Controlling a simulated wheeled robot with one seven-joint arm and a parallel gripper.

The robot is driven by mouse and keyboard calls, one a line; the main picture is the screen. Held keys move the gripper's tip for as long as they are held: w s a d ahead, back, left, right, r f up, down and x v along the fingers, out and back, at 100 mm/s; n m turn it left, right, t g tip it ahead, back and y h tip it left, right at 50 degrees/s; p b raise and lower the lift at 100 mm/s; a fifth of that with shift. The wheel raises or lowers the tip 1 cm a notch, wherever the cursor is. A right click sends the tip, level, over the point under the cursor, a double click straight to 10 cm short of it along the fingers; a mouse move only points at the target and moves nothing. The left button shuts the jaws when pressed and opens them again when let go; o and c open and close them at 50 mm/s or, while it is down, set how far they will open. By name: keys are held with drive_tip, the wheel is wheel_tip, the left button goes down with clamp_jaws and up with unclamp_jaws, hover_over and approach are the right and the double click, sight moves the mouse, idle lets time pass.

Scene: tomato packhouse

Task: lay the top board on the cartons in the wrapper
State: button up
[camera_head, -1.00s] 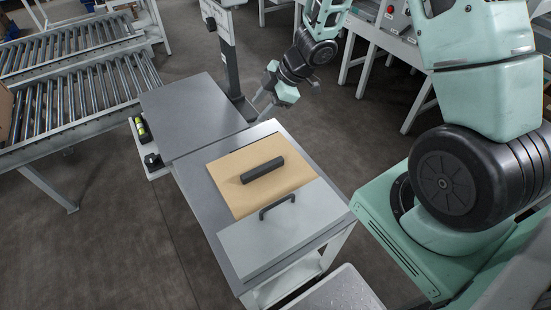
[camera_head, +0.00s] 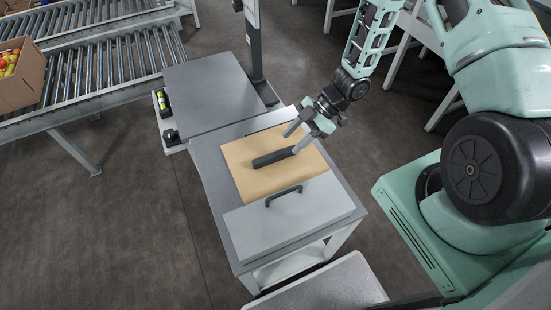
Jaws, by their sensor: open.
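The tan board (camera_head: 251,183) lies flat on the grey table (camera_head: 211,178), with a dark bar-shaped handle (camera_head: 271,158) on its top. My gripper (camera_head: 296,139) is open and empty, close above the far right part of the board, near the right end of the handle. I cannot tell whether a fingertip touches the handle. A light grey panel with a dark arched handle (camera_head: 285,195) lies beside the board, on the near side; I cannot tell whether it belongs to the wrapper. No cartons show on this table.
A grey flat surface (camera_head: 205,98) adjoins the table at the far left, beside a post (camera_head: 252,38). Roller conveyors (camera_head: 120,62) stand at the upper left, with an open carton of tomatoes (camera_head: 22,84) on one. A pale low surface (camera_head: 330,285) is in front. The floor at left is clear.

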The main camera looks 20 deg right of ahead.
sight(278, 153)
drive_tip(key=shift+p+x, duration=0.45)
drive_tip(key=shift+x, duration=2.95)
drive_tip(key=shift+w+r, duration=0.1)
drive_tip(key=shift+w, duration=0.1)
clamp_jaws()
